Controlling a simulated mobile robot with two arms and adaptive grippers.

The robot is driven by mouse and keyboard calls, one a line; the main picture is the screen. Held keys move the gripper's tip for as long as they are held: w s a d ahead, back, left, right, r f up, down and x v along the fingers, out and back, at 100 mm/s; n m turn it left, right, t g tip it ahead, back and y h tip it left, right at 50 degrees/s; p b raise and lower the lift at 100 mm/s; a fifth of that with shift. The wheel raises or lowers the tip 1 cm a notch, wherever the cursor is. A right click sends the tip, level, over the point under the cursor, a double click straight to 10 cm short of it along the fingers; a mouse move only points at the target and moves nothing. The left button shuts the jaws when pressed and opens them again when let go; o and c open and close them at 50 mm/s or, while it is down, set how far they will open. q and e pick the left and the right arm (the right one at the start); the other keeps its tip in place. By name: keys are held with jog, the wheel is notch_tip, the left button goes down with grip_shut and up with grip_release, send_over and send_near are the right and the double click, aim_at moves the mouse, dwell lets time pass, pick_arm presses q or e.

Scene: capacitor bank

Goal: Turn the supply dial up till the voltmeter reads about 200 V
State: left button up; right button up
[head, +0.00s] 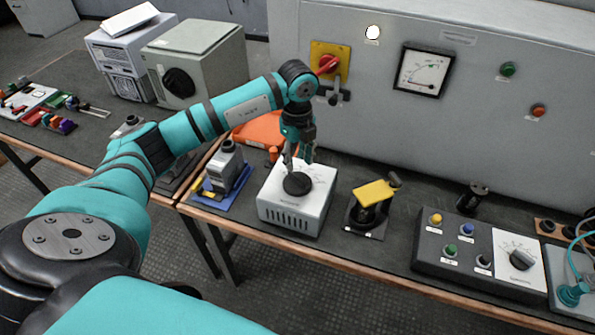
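A round black dial (297,184) sits on top of a white box (283,214) with a vented front, on the bench; I take it as the supply dial. My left gripper (299,160) points down right at this dial, its fingers at the dial's far side. I cannot tell whether the fingers touch or hold it. The voltmeter (424,70) is a square black-framed gauge on the grey cabinet; its scale and needle are too small to read surely. My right gripper is not in view.
Beside the white box stand a yellow-topped device (376,192) and a blue-based device (224,172). A control panel (463,268) lies right.

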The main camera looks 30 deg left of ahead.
aim_at(298, 176)
pick_arm(q)
notch_tip(298, 176, down, 6)
jog(key=shift+f+p, duration=0.15)
jog(key=shift+p, duration=0.15)
jog(key=shift+c, duration=0.3)
grip_shut()
